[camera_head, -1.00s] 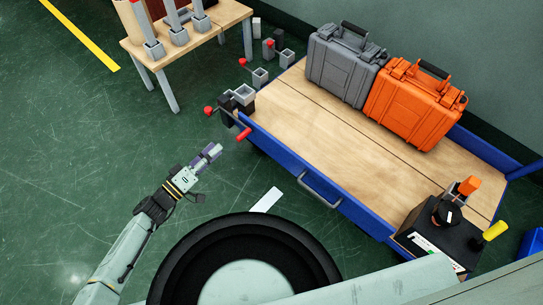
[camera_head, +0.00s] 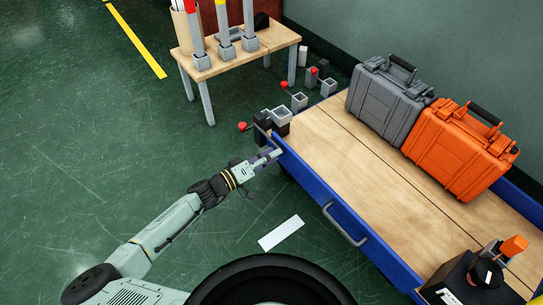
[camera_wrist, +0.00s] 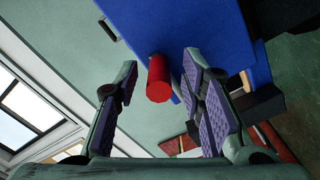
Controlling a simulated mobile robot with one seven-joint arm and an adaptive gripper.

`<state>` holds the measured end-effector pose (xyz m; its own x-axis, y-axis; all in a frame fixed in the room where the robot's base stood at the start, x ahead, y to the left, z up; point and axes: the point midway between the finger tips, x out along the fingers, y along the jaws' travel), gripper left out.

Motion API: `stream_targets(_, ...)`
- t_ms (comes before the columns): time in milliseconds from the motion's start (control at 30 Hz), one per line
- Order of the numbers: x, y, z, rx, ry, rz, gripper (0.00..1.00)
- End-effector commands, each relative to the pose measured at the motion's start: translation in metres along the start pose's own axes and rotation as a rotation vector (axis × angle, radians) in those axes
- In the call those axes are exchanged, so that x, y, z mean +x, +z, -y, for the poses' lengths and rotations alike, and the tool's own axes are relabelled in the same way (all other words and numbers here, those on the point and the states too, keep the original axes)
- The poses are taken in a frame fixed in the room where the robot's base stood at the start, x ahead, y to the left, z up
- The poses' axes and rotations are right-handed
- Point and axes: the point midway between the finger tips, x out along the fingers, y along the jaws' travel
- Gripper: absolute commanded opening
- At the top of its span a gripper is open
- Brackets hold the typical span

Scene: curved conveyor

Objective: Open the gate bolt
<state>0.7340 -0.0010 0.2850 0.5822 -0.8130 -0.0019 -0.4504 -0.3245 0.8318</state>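The bolt's red cylindrical handle (camera_wrist: 158,78) shows in the wrist view, standing out from the blue cart side (camera_wrist: 205,35). My gripper (camera_wrist: 160,68) is open, with one purple-padded finger on each side of the handle in the picture. I see no finger touching it, and I cannot tell how deep it sits between the pads. In the head view my gripper (camera_head: 272,156) is at the near left corner of the blue cart (camera_head: 318,190), and it hides the red handle there.
Dark and grey blocks (camera_head: 271,121) with a red knob (camera_head: 242,126) stand by the cart corner. A grey case (camera_head: 385,97) and an orange case (camera_head: 457,150) rest on the cart. A small table (camera_head: 245,58) stands behind. Floor left of the arm is clear.

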Motion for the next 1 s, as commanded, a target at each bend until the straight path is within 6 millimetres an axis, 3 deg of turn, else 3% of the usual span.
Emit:
stream_targets(300,0.0030,0.0000,-0.0004,0.000,0.001,0.000,0.36)
stream_targets(833,0.0026,0.0001,0.0000,0.000,0.000,0.000,0.01)
stream_targets(1000,0.0025,0.0001,0.0002,0.000,-0.001,0.000,0.00)
